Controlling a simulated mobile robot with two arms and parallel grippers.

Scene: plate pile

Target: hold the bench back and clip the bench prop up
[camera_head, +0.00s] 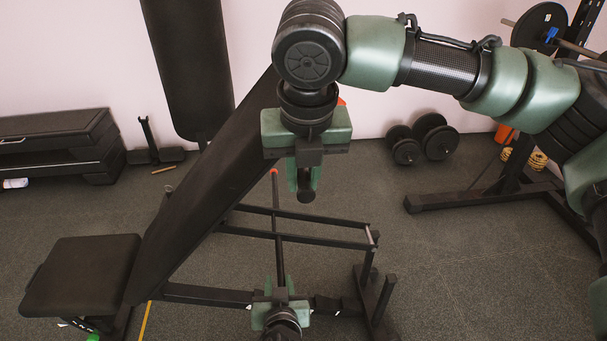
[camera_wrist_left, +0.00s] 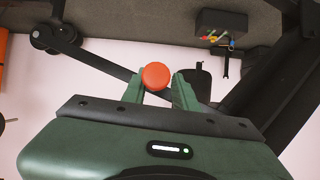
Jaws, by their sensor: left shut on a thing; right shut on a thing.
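The bench back (camera_head: 205,190) is a long black pad, raised and slanting up to the right from beside the seat (camera_head: 82,273). My right gripper (camera_head: 305,178) is at its upper right edge, shut on a dark part of it; the grip is partly hidden. The bench prop (camera_head: 278,230) is a thin dark rod with a red tip, standing nearly upright beneath the bench back. My left gripper (camera_head: 280,290) is low on the prop and shut on it. In the left wrist view a round red end (camera_wrist_left: 157,76) shows between the fingers (camera_wrist_left: 158,92).
The bench's base frame (camera_head: 300,225) spreads around the prop. A black hanging bag (camera_head: 188,65) is behind the bench. Dumbbells (camera_head: 423,138) lie by the wall, and a rack foot (camera_head: 480,198) stands to the right. The floor at right front is open.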

